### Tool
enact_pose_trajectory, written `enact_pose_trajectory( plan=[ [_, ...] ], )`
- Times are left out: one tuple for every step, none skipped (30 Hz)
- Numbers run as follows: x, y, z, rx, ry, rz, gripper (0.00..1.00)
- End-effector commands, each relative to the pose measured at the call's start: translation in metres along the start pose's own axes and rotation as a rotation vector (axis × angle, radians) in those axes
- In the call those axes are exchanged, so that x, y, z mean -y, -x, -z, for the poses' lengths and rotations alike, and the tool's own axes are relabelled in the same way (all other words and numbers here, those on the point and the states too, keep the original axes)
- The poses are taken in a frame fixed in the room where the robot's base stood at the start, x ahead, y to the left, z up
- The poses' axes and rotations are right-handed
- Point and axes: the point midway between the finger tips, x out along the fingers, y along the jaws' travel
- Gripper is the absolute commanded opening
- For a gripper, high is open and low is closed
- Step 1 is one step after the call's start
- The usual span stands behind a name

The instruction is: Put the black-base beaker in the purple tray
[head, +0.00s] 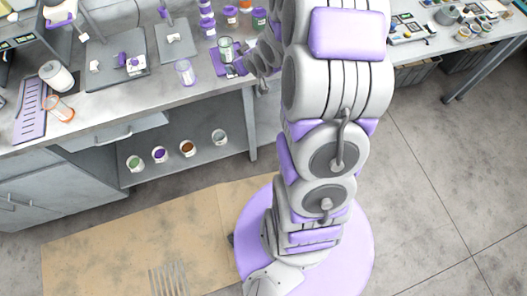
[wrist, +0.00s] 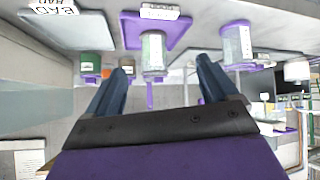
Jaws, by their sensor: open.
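The purple tray (head: 218,68) lies near the right front of the grey counter, and in the wrist view, which is upside down, it is the purple plate (wrist: 180,31) near the top. A clear beaker (head: 226,49) with greenish contents appears to stand on it, and it shows between the finger lines in the wrist view (wrist: 152,52). I cannot make out a black base on it. A second clear beaker (head: 184,73) with purple trim stands left of the tray, also in the wrist view (wrist: 236,44). My gripper (wrist: 162,80) is open and empty, just right of the tray.
An orange-rimmed beaker (head: 58,108) lies or leans at the counter's left, beside a white roll (head: 57,76). Grey trays (head: 118,52) and labelled jars (head: 230,15) stand behind. Several small cups (head: 188,148) sit on the shelf below. A second table (head: 455,35) is at right.

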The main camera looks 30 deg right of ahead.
Motion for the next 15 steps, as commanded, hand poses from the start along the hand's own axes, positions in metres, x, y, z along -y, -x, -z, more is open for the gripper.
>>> enact_pose_trajectory(
  plan=[
    [0.008, 0.015, 0.004, 0.048, 0.015, -0.009, 0.86],
    [0.012, 0.024, 0.003, 0.082, 0.018, -0.015, 0.86],
    [0.017, 0.036, 0.0, 0.128, 0.02, -0.023, 0.86],
    [0.021, 0.045, -0.003, 0.167, 0.021, -0.027, 0.86],
    [0.025, 0.055, -0.004, 0.198, 0.021, -0.032, 0.86],
    [0.03, 0.068, -0.008, 0.243, 0.019, -0.037, 0.86],
    [0.035, 0.079, -0.012, 0.279, 0.017, -0.04, 0.86],
    [0.039, 0.09, -0.014, 0.311, 0.014, -0.043, 0.86],
    [0.045, 0.105, -0.018, 0.354, 0.009, -0.045, 0.86],
    [0.051, 0.117, -0.023, 0.388, 0.005, -0.046, 0.86],
    [0.056, 0.129, -0.026, 0.42, 0.0, -0.048, 0.86],
    [0.063, 0.145, -0.032, 0.463, -0.007, -0.047, 0.86],
    [0.069, 0.157, -0.036, 0.494, -0.012, -0.046, 0.86],
    [0.075, 0.171, -0.041, 0.527, -0.018, -0.044, 0.86],
    [0.083, 0.188, -0.048, 0.569, -0.025, -0.039, 0.86]
  ],
)
